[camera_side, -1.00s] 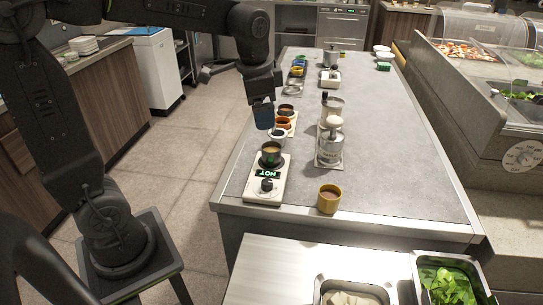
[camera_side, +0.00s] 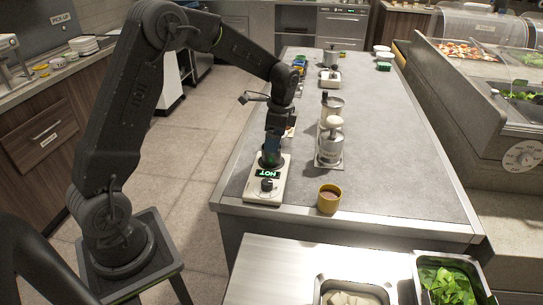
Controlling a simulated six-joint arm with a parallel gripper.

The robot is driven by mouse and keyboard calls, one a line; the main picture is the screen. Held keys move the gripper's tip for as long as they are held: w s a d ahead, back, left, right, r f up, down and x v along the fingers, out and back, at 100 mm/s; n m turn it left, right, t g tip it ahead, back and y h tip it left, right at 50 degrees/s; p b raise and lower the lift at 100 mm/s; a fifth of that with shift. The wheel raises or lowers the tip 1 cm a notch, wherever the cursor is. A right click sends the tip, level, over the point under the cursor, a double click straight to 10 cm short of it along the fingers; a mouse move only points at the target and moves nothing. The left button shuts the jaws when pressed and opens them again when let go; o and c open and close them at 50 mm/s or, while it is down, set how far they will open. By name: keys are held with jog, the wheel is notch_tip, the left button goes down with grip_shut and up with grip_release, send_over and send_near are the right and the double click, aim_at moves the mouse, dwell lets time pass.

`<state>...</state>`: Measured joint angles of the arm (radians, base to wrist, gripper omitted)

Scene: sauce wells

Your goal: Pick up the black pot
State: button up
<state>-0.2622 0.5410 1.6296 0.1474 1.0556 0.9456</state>
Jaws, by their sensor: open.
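The black pot (camera_side: 270,165) sits on the white hot plate (camera_side: 263,193), whose green display reads HOT, at the near left of the grey counter. My gripper (camera_side: 272,154) points down right at the pot and covers most of it and its contents. The jaws are open. Whether the fingers touch the pot or stand around it cannot be told from this view.
A mustard-yellow cup (camera_side: 329,198) stands right of the hot plate. Small bowls behind are mostly hidden by my arm. The counter's right side is clear.

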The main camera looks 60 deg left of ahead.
jog(key=shift+s+a+f, duration=0.1)
jog(key=shift+s+f, duration=0.05)
jog(key=shift+f, duration=0.9)
jog(key=shift+s+a+f, duration=0.15)
jog(key=shift+f, duration=0.9)
jog(key=shift+s+a+f, duration=0.1)
jog(key=shift+s+f, duration=0.05)
jog(key=shift+f, duration=0.9)
jog(key=c, duration=1.1)
jog(key=shift+o, duration=0.2)
jog(key=shift+r, duration=0.15)
